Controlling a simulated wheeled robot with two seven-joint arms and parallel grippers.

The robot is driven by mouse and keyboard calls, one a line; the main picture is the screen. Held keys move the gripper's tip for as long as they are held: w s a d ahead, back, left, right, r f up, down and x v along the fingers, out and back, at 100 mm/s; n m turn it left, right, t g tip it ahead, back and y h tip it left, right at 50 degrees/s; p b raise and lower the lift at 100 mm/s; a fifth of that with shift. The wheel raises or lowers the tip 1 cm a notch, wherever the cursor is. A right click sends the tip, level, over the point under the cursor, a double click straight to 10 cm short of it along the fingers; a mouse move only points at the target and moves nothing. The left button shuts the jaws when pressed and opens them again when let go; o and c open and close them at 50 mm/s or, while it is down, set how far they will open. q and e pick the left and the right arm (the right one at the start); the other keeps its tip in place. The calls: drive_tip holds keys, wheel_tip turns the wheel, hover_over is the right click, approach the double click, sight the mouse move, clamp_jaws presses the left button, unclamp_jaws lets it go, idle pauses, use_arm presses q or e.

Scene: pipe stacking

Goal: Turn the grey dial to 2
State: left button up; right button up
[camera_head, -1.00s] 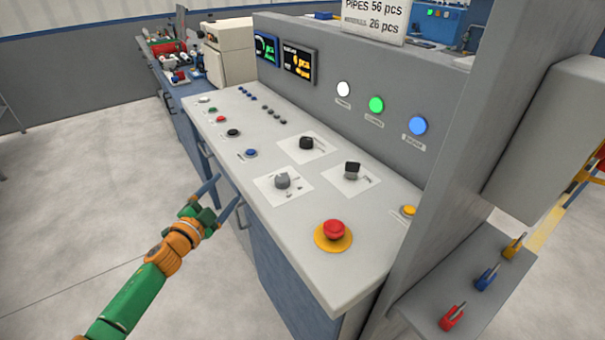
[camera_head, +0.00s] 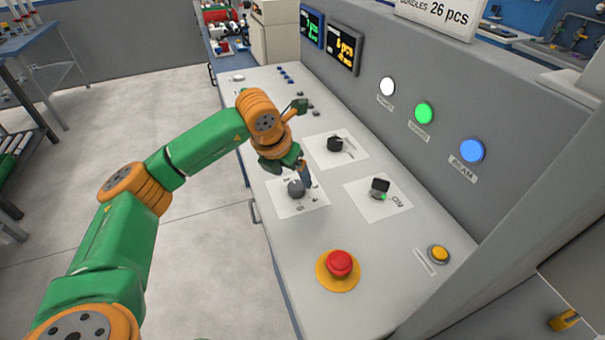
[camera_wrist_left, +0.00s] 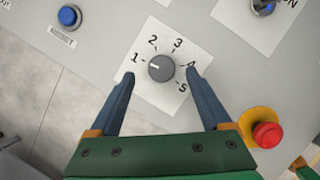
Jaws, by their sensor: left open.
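The grey dial (camera_head: 296,188) sits on a white plate (camera_head: 285,209) on the sloped console. In the left wrist view the dial (camera_wrist_left: 161,68) is round, with numbers 1 to 5 printed around it. Its white mark points left, towards the 1. My left gripper (camera_head: 299,180) is over the dial, pointing down. In the left wrist view my left gripper (camera_wrist_left: 160,75) is open, one finger on each side of the dial, with gaps between. Whether the fingertips reach the dial's height is unclear.
A black knob (camera_head: 335,144) and a black switch (camera_head: 380,185) stand close by on their own plates. A red emergency button (camera_head: 339,263) is nearer the front. A blue button (camera_wrist_left: 69,17) shows in the wrist view. The console's back panel holds white, green and blue lights.

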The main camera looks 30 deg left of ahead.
sight(296, 185)
use_arm(q)
drive_tip(key=x, duration=0.3)
drive_tip(key=shift+s+f+p, duration=0.25)
drive_tip(key=shift+p, duration=0.1)
drive_tip(key=shift+w+d+f, duration=0.1)
drive_tip(key=shift+w+f, duration=0.25)
drive_tip(key=shift+s+r, duration=0.1)
drive_tip(key=shift+s, duration=0.05)
drive_tip(key=c, duration=0.7)
clamp_jaws()
use_arm(e)
drive_tip(key=shift+s+a+r, duration=0.15)
drive_tip(key=shift+s+r, duration=0.2)
drive_tip(key=shift+r, duration=0.15)
drive_tip(key=shift+f, duration=0.1)
